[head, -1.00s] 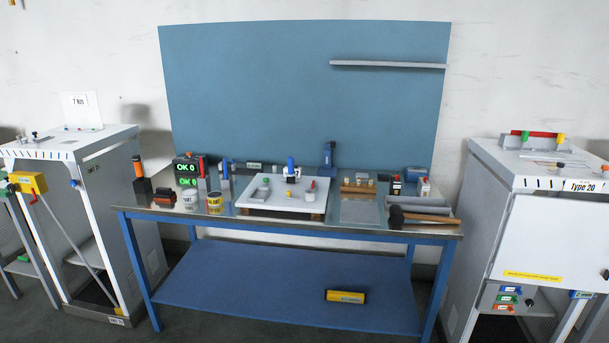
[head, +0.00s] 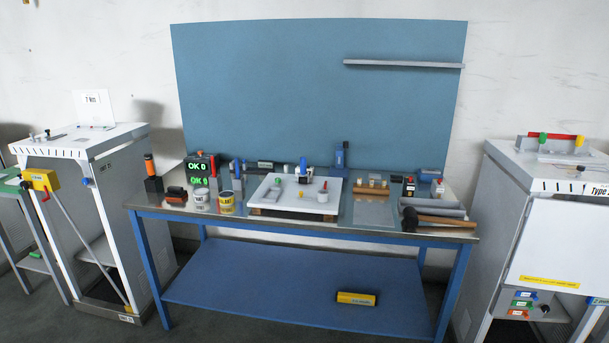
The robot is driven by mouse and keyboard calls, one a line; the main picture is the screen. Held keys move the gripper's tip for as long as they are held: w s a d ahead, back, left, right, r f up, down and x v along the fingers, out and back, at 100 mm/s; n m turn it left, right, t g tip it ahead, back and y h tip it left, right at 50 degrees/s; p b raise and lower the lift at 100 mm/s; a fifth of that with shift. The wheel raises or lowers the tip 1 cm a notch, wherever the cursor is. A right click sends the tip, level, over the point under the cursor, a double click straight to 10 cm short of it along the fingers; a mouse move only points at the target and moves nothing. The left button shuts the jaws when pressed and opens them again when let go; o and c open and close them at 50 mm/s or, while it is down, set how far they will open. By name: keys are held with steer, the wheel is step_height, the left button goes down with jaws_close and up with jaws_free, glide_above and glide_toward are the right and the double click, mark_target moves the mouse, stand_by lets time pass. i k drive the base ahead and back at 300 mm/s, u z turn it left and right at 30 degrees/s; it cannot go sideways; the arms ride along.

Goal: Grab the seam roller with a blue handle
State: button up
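Several small tools with blue parts stand on the metal-topped workbench (head: 165,213). One blue upright tool (head: 303,168) stands at the back of the white board (head: 268,198). Another slim blue upright tool (head: 237,171) stands left of the board, next to a red-topped one (head: 213,167). A taller blue device (head: 340,157) stands at the back edge. They are too small to tell which one is the seam roller with a blue handle. My gripper is not in view.
Two cans (head: 227,202) and a green display (head: 200,165) stand at the bench's left. A black-headed mallet (head: 411,219) lies at the front right. The lower blue shelf (head: 270,280) holds a yellow-and-black item (head: 357,299). Cabinets stand left (head: 120,140) and right (head: 510,210).

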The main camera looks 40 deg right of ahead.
mark_target(303, 161)
steer(key=u, duration=0.05)
steer(key=i, duration=1)
steer(key=z, duration=0.05)
